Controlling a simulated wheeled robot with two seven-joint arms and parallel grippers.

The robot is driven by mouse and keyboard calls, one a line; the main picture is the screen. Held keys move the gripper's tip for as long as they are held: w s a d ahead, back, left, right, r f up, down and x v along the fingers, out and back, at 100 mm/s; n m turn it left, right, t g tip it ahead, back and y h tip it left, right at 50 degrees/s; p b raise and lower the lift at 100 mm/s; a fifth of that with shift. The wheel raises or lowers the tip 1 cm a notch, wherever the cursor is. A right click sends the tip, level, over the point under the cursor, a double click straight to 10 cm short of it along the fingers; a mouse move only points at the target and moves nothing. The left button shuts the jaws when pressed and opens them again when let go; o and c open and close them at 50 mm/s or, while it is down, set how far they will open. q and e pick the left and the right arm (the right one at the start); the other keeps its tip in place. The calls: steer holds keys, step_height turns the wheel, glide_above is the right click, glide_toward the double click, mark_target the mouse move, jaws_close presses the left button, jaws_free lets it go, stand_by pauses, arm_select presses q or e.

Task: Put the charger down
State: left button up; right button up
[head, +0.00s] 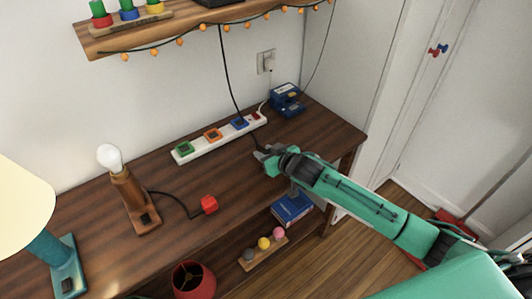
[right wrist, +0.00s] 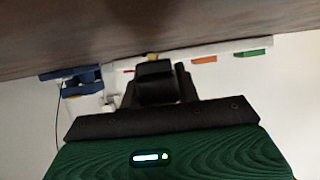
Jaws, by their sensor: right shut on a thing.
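My right gripper (head: 264,153) is above the wooden desk, just in front of the white power strip (head: 190,152). In the right wrist view the gripper (right wrist: 157,88) is shut on a dark block (right wrist: 155,80), which I take to be the charger. In the head view the charger is mostly hidden by the fingers. I cannot tell whether it touches the desk (head: 180,185). The power strip has green, orange and blue sockets or plugs, and also shows in the right wrist view (right wrist: 225,48). My left gripper is out of view.
A blue device (head: 287,100) stands at the desk's back right. A bulb lamp (head: 130,190), its cord ending in a red plug (head: 209,204), is to the left. A black cord (head: 228,75) hangs from the shelf (head: 170,30).

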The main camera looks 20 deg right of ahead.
steer(key=shift+f, duration=0.15)
steer(key=shift+f, duration=0.5)
steer(key=o, duration=1)
steer(key=shift+c, duration=0.2)
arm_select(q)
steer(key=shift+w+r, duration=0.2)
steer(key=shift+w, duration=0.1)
arm_select(e)
steer(key=shift+r, duration=0.1)
steer(key=shift+r, duration=0.3)
steer(key=v, duration=0.3)
steer(key=shift+s+d+r, duration=0.1)
steer(key=shift+s+r, duration=0.05)
steer(key=shift+r, duration=0.05)
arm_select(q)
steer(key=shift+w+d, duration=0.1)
arm_select(e)
steer(key=v, duration=0.8)
steer(key=shift+s+d+r, duration=0.1)
steer(key=shift+s+r, duration=0.1)
steer(key=shift+s, duration=0.1)
